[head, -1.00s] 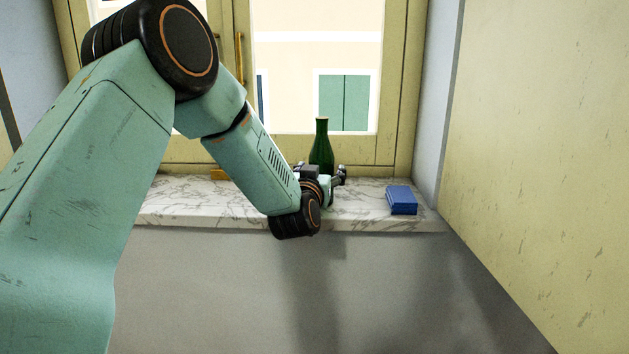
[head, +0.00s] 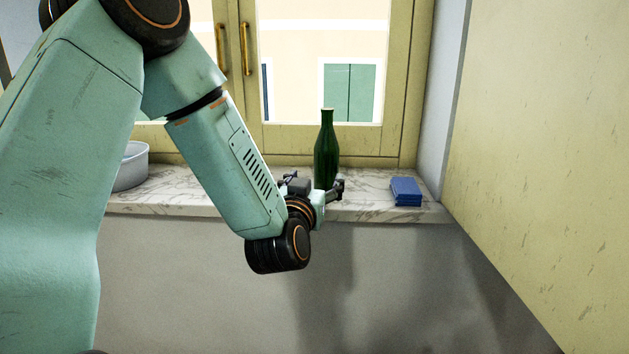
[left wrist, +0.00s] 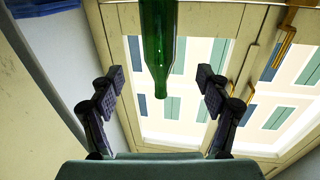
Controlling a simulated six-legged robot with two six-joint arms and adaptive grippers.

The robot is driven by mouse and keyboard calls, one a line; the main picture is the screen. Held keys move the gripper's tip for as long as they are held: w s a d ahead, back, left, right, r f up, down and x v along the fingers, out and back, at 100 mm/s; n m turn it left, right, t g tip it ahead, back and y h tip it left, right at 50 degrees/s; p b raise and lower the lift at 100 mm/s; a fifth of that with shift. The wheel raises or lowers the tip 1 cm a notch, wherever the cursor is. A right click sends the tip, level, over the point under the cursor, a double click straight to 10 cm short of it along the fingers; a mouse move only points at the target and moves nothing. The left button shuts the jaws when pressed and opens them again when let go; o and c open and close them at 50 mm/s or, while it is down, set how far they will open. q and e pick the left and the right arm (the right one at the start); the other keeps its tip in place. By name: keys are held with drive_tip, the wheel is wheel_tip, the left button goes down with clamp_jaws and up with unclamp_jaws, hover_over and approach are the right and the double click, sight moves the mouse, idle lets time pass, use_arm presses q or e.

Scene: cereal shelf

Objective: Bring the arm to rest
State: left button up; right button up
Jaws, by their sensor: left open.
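My left arm comes in from the left in the head view. Its gripper (head: 314,184) is at the front edge of the marble sill, with its fingers spread apart and nothing held. In the left wrist view, the open gripper (left wrist: 160,77) has one finger on each side of the picture. A green bottle (head: 326,150) stands upright on the sill just beyond the gripper; its lower end is partly hidden. The bottle also shows upside down in the left wrist view (left wrist: 158,45), in line with the gap between the fingers and apart from both. My right gripper is not in view.
The marble sill (head: 365,208) runs below a yellow-framed window (head: 255,140). A blue stack (head: 405,191) lies on the sill at the right. A grey round container (head: 133,168) stands at the left, partly hidden by my arm. A yellowish panel (head: 545,150) bounds the right side.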

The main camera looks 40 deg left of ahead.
sight(324, 153)
use_arm(q)
drive_tip(key=shift+w, duration=0.2)
drive_tip(key=b+x, duration=0.1)
drive_tip(key=x, duration=1)
drive_tip(key=shift+w+a, duration=0.15)
drive_tip(key=shift+w, duration=0.2)
drive_tip(key=shift+w+r, duration=0.1)
drive_tip(key=shift+r, duration=0.65)
drive_tip(key=shift+r+p, duration=0.3)
drive_tip(key=shift+r, duration=0.3)
drive_tip(key=shift+f, duration=0.2)
